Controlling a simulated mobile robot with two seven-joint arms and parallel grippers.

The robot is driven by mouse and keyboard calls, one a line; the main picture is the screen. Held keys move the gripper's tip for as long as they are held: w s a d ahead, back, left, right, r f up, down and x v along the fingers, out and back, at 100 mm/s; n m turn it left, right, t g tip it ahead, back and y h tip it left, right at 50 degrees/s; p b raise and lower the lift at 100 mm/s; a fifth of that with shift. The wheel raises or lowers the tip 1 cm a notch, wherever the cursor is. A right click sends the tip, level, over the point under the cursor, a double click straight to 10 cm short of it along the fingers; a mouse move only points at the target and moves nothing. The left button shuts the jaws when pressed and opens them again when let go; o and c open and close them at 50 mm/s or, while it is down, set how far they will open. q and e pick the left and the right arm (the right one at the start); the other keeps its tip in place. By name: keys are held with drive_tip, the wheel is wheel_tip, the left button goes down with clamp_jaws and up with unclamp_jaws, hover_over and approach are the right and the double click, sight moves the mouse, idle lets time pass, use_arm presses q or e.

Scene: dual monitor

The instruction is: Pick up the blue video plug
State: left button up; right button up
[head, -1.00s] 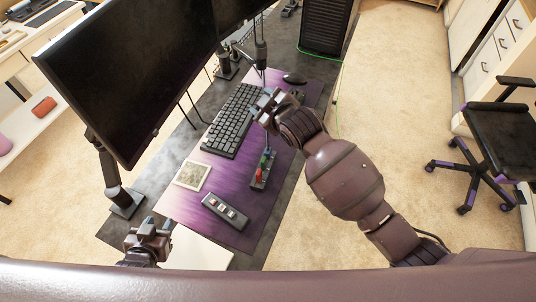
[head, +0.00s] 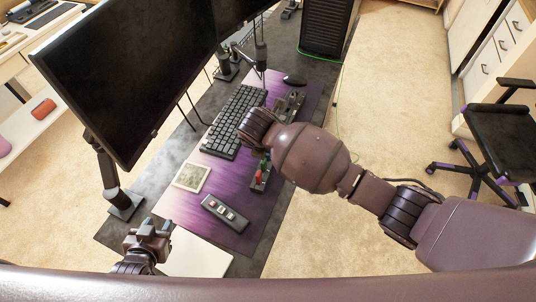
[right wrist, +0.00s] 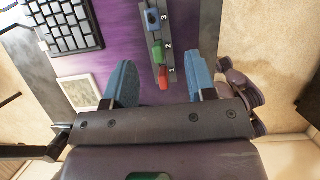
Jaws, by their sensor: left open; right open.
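In the right wrist view the blue video plug (right wrist: 153,20) stands at the slot marked 3 on a dark strip (right wrist: 172,35). The green plug (right wrist: 158,52) is at 2 and the red plug (right wrist: 163,77) at 1. My right gripper (right wrist: 162,82) is open, its two blue-grey fingers either side of the red plug in the picture, with nothing held. The blue plug lies further up, beyond the fingertips. In the head view my right forearm hides the blue plug and the right fingers; the red plug (head: 259,176) shows below it. My left gripper (head: 150,232) is open and empty, at the desk's near left.
A keyboard (head: 236,120) lies left of the strip on a purple mat (head: 226,186). A small remote-like box (head: 225,212) and a square pad (head: 192,177) lie nearer. A large monitor (head: 125,75) stands at left. The floor right of the desk is open.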

use_arm(q)
drive_tip(key=shift+f+b, duration=0.4)
drive_tip(key=shift+b, duration=0.05)
use_arm(e)
drive_tip(key=x, duration=0.5)
drive_tip(key=shift+w+f, duration=0.15)
drive_tip(key=shift+f, duration=0.1)
use_arm(q)
drive_tip(key=shift+f+b, duration=0.65)
drive_tip(key=shift+f, duration=0.05)
use_arm(e)
drive_tip(key=shift+w+a+x, duration=0.15)
drive_tip(key=shift+w+x, duration=0.05)
drive_tip(key=shift+x, duration=1.1)
drive_tip(key=shift+w+a+x, duration=0.15)
drive_tip(key=shift+x, duration=1.2)
drive_tip(key=shift+r, duration=0.15)
drive_tip(key=shift+c, duration=0.5)
clamp_jaws()
drive_tip(key=shift+r, duration=0.1)
